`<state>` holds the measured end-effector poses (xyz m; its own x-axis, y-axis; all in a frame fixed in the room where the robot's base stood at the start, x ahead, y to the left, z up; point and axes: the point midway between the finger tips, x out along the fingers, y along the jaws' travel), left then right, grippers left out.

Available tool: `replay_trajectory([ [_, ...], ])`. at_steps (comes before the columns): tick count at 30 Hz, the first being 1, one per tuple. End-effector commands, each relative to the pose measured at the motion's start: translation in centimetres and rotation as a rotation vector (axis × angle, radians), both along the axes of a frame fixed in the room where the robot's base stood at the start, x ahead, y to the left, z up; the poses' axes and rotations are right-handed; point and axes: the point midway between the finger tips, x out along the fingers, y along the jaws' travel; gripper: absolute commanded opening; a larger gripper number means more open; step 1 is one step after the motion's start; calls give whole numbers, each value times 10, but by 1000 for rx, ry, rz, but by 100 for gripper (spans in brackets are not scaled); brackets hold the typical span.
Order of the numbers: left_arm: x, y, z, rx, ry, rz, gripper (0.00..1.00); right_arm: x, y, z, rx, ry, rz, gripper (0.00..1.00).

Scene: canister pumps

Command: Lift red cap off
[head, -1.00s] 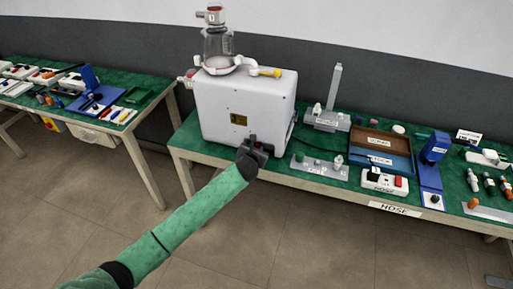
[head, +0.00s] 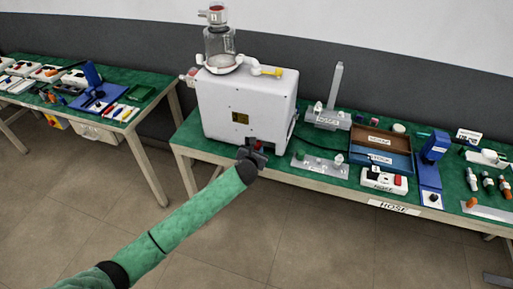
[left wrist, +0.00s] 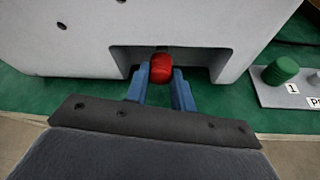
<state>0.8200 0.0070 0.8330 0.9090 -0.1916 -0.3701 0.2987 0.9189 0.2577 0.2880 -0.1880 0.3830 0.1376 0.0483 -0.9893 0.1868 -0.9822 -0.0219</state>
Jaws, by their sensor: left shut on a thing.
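The red cap (left wrist: 161,67) is between the blue fingers of my left gripper (left wrist: 161,74), which is shut on it. In the left wrist view it is in front of the dark recess in the lower front of the white pump housing (left wrist: 215,35). In the head view my left gripper (head: 256,149) is at the lower right front of the white housing (head: 235,105), with a bit of red at its tip. Whether the cap touches anything inside the recess cannot be told. My right gripper is not in view.
A grey strip with a green cap (left wrist: 281,70) lies to the right of the housing. A glass canister (head: 220,45) stands on top of the housing. Brown and blue trays (head: 380,146) and several small parts are farther right. Open floor is in front of the table.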

Motion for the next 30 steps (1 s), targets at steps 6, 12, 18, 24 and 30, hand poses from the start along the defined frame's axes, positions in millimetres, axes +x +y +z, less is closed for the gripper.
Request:
replay_trajectory([
  [6, 0, 0, 0, 0, 0, 0, 3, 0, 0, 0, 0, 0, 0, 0],
  [12, -3, 1, 0, 1, 0, 0, 3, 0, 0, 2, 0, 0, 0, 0],
  [18, -11, 4, 0, 3, 0, 0, 3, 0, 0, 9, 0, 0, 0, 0],
  [24, -20, 7, 1, 1, 1, 0, 3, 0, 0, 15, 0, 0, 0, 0],
  [30, -29, 10, 1, 1, -1, 1, 3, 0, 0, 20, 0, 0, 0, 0],
])
